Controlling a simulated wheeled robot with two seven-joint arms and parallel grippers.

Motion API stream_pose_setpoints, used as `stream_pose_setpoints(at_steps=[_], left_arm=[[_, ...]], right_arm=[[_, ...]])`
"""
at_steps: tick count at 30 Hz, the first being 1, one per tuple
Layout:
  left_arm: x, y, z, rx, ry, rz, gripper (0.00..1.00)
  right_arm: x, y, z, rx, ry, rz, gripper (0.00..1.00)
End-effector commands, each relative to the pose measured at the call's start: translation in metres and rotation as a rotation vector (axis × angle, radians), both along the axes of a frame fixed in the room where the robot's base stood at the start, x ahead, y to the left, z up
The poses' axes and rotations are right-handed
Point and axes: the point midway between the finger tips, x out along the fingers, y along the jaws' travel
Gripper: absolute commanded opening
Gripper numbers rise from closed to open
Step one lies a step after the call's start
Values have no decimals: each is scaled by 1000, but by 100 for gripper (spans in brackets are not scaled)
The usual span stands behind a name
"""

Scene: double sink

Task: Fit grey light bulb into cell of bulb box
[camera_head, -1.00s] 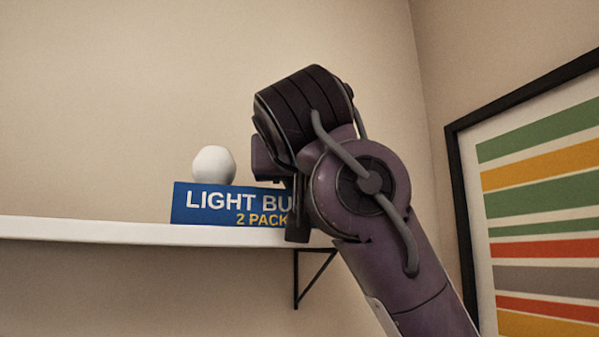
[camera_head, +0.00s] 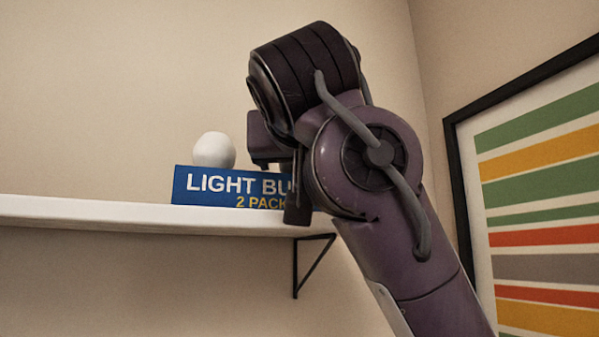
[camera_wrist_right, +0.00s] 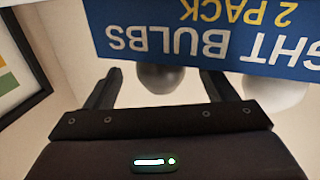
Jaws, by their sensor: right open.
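The blue bulb box (camera_head: 230,187), marked "LIGHT BULBS 2 PACK", stands on the white shelf. A white bulb (camera_head: 213,150) stands up out of its left part. My right gripper (camera_head: 282,165) is over the box's right end, mostly hidden by my own wrist. In the right wrist view, which is upside down, the gripper (camera_wrist_right: 160,90) is open. The grey bulb (camera_wrist_right: 163,78) shows between its spread fingers, with a gap on each side. The box (camera_wrist_right: 215,35) hides the bulb's other end, so its depth in a cell cannot be told. My left gripper is out of view.
The shelf (camera_head: 100,214) ends just right of the box, above a black bracket (camera_head: 312,262). Its left stretch is bare. A framed striped picture (camera_head: 540,200) hangs on the right wall.

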Motion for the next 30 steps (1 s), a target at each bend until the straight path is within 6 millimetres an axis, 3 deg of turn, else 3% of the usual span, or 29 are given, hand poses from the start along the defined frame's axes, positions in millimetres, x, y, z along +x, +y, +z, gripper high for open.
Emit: stream_pose_setpoints(at_steps=[3, 9, 30], left_arm=[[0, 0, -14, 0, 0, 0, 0], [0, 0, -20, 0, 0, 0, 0], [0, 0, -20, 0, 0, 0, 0]], right_arm=[[-22, 0, -4, 1, -2, 2, 78], [-42, 0, -1, 1, -1, 1, 78], [-45, -1, 0, 0, 0, 0, 78]])
